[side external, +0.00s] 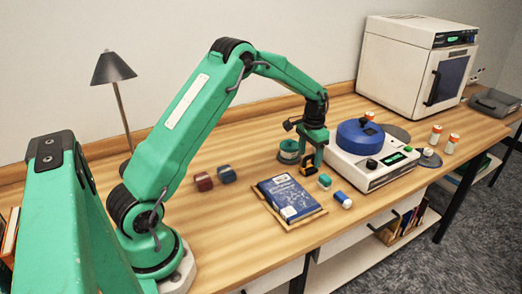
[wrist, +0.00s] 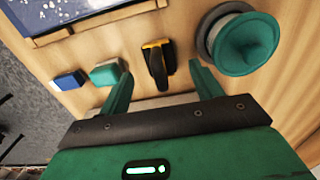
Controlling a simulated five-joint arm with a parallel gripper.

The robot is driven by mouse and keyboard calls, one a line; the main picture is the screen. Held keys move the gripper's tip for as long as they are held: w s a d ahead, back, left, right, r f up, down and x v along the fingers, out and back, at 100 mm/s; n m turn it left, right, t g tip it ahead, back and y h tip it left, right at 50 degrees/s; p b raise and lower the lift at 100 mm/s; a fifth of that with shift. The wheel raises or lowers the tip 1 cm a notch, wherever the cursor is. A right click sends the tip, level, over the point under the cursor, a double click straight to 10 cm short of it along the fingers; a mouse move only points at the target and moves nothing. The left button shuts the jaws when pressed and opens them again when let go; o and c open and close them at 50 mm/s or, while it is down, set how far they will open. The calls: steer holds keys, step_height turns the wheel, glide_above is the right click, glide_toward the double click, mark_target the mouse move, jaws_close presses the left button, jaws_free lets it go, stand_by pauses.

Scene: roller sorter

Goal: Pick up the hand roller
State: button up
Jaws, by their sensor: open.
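A small black-and-orange tool, which looks like the hand roller (wrist: 157,63), stands on the wooden table. In the wrist view it lies between and just beyond the fingertips of my gripper (wrist: 160,73), with a gap on both sides. In the side view the hand roller (side external: 308,168) shows just under my gripper (side external: 312,156), partly hidden by a finger. My gripper is open, points down and holds nothing. I cannot tell its exact height above the tool.
A green spool (wrist: 245,43) stands close to the right finger in the wrist view. A teal piece (wrist: 106,72) and a blue-and-white piece (wrist: 68,80) lie to the left. A blue book (side external: 287,197) and a white machine with a blue lid (side external: 372,172) flank my gripper.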

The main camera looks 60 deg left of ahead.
mark_target(309, 165)
steer(key=shift+f, duration=1.75)
steer(key=c, duration=1.1)
steer(key=shift+c, duration=0.2)
steer(key=shift+r, duration=0.1)
steer(key=shift+w+r, duration=0.1)
steer(key=shift+r, duration=0.65)
steer(key=r, duration=0.1)
steer(key=d+r, duration=0.1)
steer(key=r, duration=0.1)
steer(key=shift+r, duration=0.1)
steer(key=s+d+r, duration=0.3)
steer(key=d+r, duration=0.3)
steer(key=d, duration=0.4)
steer(key=shift+s+d+r, duration=0.15)
